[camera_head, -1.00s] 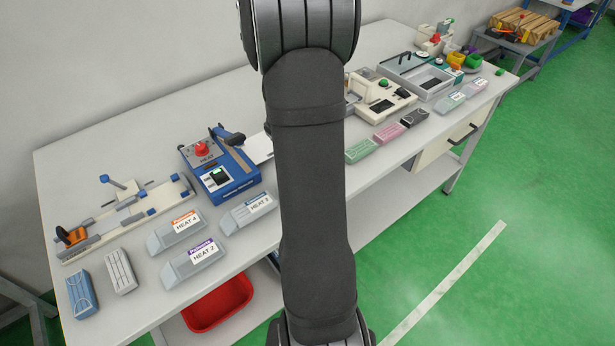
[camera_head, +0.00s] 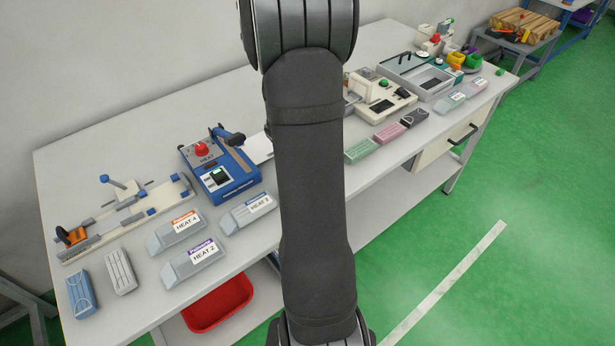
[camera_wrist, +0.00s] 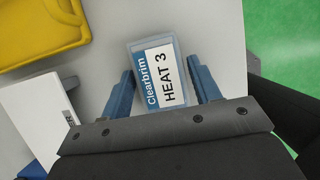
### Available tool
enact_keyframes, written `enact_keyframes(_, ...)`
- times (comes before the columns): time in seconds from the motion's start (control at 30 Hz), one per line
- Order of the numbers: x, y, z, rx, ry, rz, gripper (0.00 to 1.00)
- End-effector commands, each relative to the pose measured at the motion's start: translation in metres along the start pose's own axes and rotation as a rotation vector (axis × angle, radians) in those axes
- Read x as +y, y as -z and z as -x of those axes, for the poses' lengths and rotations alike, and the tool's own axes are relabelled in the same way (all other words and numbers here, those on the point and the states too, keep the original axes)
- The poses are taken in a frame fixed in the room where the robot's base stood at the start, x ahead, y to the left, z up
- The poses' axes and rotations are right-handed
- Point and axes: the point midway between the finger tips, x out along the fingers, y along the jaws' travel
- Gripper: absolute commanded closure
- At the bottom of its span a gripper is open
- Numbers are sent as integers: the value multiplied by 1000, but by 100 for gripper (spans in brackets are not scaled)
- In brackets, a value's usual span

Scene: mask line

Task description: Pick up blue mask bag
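In the wrist view, a pale blue-grey bag (camera_wrist: 152,50) with a white label reading "Clearbrim HEAT 3" lies on the pale bench. My gripper (camera_wrist: 162,71) is open, with its blue fingers on either side of the bag's near part. A gap shows between the right finger and the bag; whether the left finger touches it I cannot tell. In the head view my arm hides the gripper and this bag. A blue-labelled HEAT bag (camera_head: 247,212) lies left of my arm, near an orange-labelled HEAT 4 bag (camera_head: 175,233) and a purple-labelled HEAT 2 bag (camera_head: 190,264).
The blue heat sealer (camera_head: 222,177) stands behind the bags. A yellow tray (camera_wrist: 40,30) and a white box (camera_wrist: 38,112) lie left of the gripper. Blue (camera_head: 82,294) and white (camera_head: 121,271) mask stacks sit at the front left. Green floor (camera_wrist: 285,30) lies beyond the bench edge.

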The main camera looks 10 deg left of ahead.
Motion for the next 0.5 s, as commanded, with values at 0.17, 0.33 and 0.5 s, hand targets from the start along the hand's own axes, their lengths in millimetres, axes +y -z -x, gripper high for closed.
enact_keyframes(0.17,0,0,0,0,0,0,71)
enact_keyframes(0.33,0,0,0,0,0,0,71)
enact_keyframes(0.5,0,-2,3,-1,-1,0,71)
